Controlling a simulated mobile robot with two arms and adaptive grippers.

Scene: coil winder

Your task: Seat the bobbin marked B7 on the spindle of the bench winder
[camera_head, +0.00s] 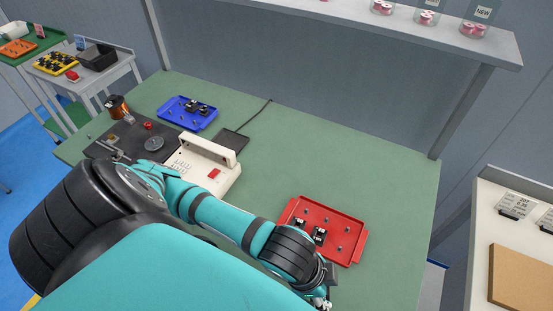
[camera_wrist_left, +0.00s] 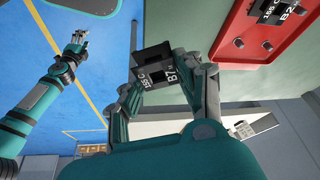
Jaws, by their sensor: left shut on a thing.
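In the left wrist view my left gripper (camera_wrist_left: 165,85) is shut on a black bobbin (camera_wrist_left: 150,76) with white B7 and 155 C labels. In the head view this gripper (camera_head: 325,296) is at the lower edge, mostly hidden by its own wrist, in front of the red tray; the bobbin does not show there. The cream bench winder (camera_head: 223,173), with keypad and red button, stands at the table's left. Its spindle cannot be made out. My right gripper (camera_wrist_left: 76,40) is small in the left wrist view, over the blue floor, fingers apart and empty.
The red tray (camera_head: 353,248) holds two black bobbins among pegs; one in the wrist view reads B2 (camera_wrist_left: 285,18). A blue tray (camera_head: 172,115) with black bobbins is behind the winder. A copper wire spool (camera_head: 118,107) stands at left. Green table between winder and red tray is clear.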

